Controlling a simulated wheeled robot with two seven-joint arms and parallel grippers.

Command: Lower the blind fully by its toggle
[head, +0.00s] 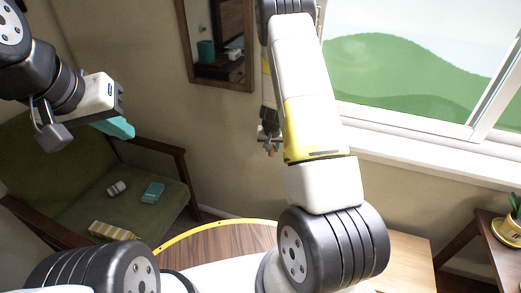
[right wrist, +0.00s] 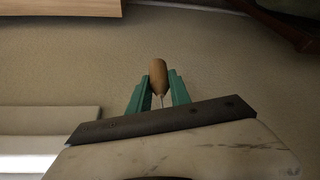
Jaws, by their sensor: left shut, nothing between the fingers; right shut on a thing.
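In the right wrist view the toggle (right wrist: 158,76) is a small brown wooden knob with a thin pale cord at its lower end. My right gripper (right wrist: 158,96) is shut on it, a teal finger on each side. In the head view the right gripper (head: 271,147) is small and partly hidden behind my right arm, beside the window's left edge. My left gripper (head: 121,129) is shut and empty at the left, above the green armchair. The window (head: 400,70) shows uncovered glass with a green hill outside. The blind itself is not visible in either view.
A framed mirror (head: 217,84) hangs on the wall left of the right gripper. The window sill (head: 400,153) runs to the right. The armchair (head: 66,165) holds several small items. A potted plant (head: 508,229) stands on a side table at the right.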

